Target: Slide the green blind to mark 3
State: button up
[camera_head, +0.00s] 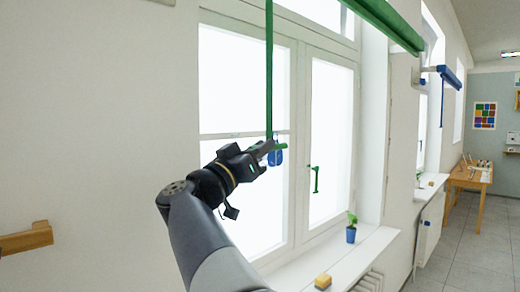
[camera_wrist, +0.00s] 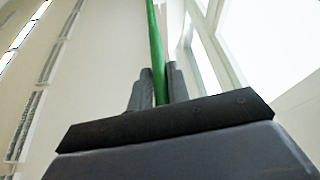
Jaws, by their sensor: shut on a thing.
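The green blind shows as a rolled green tube (camera_head: 390,22) above the window, at the top of the head view. A green pull strap (camera_head: 268,70) hangs straight down in front of the left window pane. My gripper (camera_head: 268,149) is shut on this strap near its lower end. In the wrist view the strap (camera_wrist: 156,50) runs up from between the two grey fingers (camera_wrist: 155,88). A small blue piece (camera_head: 276,158) shows just below the fingertips; I cannot tell whether it hangs on the strap. No numbered mark is readable in either view.
A white window frame (camera_head: 299,130) with a green handle (camera_head: 316,180) stands behind my gripper. A wooden bar (camera_head: 27,240) juts out at left. A blue blind (camera_head: 449,77) hangs farther right.

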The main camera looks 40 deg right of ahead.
jog(key=shift+w, duration=0.1)
grip_shut()
notch_tip(320, 180, down, 55)
jog(key=b, duration=3.1)
jog(key=shift+f, duration=0.1)
jog(key=o, duration=0.7)
grip_release()
jog(key=shift+o, duration=0.2)
jog(key=shift+a, duration=0.1)
jog(key=v, duration=1)
jog(key=shift+a, duration=0.35)
jog(key=shift+f, duration=0.1)
